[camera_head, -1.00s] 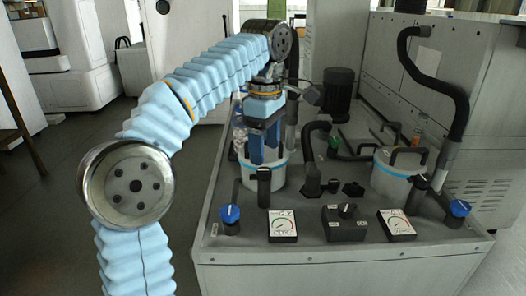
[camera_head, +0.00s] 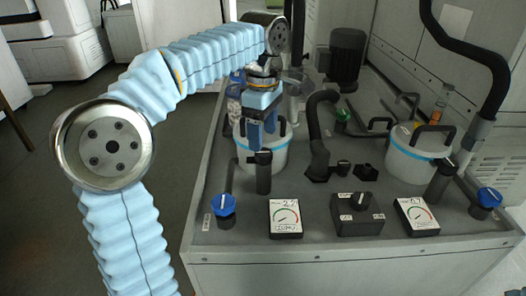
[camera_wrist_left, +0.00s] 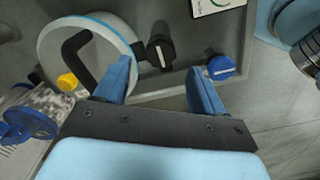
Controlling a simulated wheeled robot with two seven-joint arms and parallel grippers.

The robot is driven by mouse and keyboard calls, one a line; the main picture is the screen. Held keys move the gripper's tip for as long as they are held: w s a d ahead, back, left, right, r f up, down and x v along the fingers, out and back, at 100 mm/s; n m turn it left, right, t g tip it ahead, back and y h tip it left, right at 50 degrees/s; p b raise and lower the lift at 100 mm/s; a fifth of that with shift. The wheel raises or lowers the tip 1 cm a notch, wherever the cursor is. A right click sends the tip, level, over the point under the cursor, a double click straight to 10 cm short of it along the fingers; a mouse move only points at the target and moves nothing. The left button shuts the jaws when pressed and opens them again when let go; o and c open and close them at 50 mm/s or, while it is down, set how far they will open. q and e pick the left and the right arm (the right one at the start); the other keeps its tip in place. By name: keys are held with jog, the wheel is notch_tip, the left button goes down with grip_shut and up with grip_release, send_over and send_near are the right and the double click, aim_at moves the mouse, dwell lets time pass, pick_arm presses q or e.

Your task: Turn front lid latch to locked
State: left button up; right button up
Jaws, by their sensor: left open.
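My left gripper (camera_head: 262,138) is open and points down above the left canister's front side. A black knob with a white line (camera_head: 263,157) tops a dark post at the front of that canister. It looks like the front lid latch, though no label confirms this. In the left wrist view the knob (camera_wrist_left: 160,52) shows between and beyond the fingertips of my left gripper (camera_wrist_left: 160,64), with no contact visible. The left canister (camera_head: 244,150) is pale with a blue band; its lid and black handle (camera_wrist_left: 76,48) show in the wrist view. My right gripper is out of view.
A blue knob (camera_head: 223,205) stands front left; it appears beside the right finger in the wrist view (camera_wrist_left: 221,67). Gauges (camera_head: 285,217), a black switch box (camera_head: 358,212) and a right canister (camera_head: 408,160) share the bench. A thick black hose (camera_head: 320,130) rises right of the gripper.

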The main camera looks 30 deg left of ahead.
aim_at(263, 152)
pick_arm(q)
jog(key=shift+f+b, duration=0.3)
jog(key=shift+f, duration=2.05)
jog(key=shift+c, duration=0.5)
jog(key=c, duration=1)
